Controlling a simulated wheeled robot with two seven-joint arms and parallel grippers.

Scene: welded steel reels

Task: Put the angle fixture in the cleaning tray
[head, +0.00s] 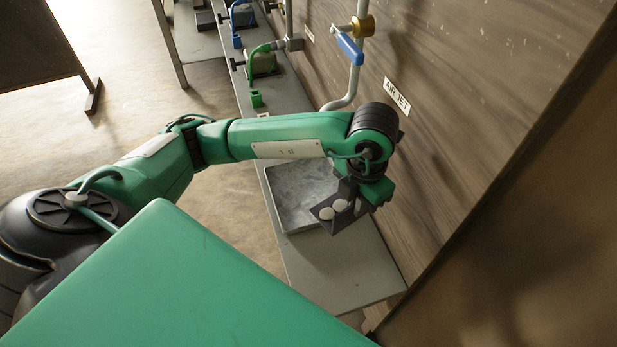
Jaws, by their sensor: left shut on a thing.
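My left gripper (369,195) is at the end of the green arm, over the right side of the cleaning tray. It is shut on the angle fixture (338,222), a dark angled piece with two pale round spots on its face. The fixture hangs tilted at the tray's near right edge; I cannot tell whether it touches the tray. The cleaning tray (283,209) is a shallow grey metal tray with a pale, streaky bottom, lying on a narrow grey shelf. My arm and the fixture hide part of it. My right gripper is not in view.
The narrow grey shelf (340,275) runs along a wood-grain wall (480,110) and is bare at its near end. A pipe with a blue-handled valve (350,48) rises behind the arm, beside an AIR JET label (397,96). Green and blue clamp-like tools (262,62) stand farther along.

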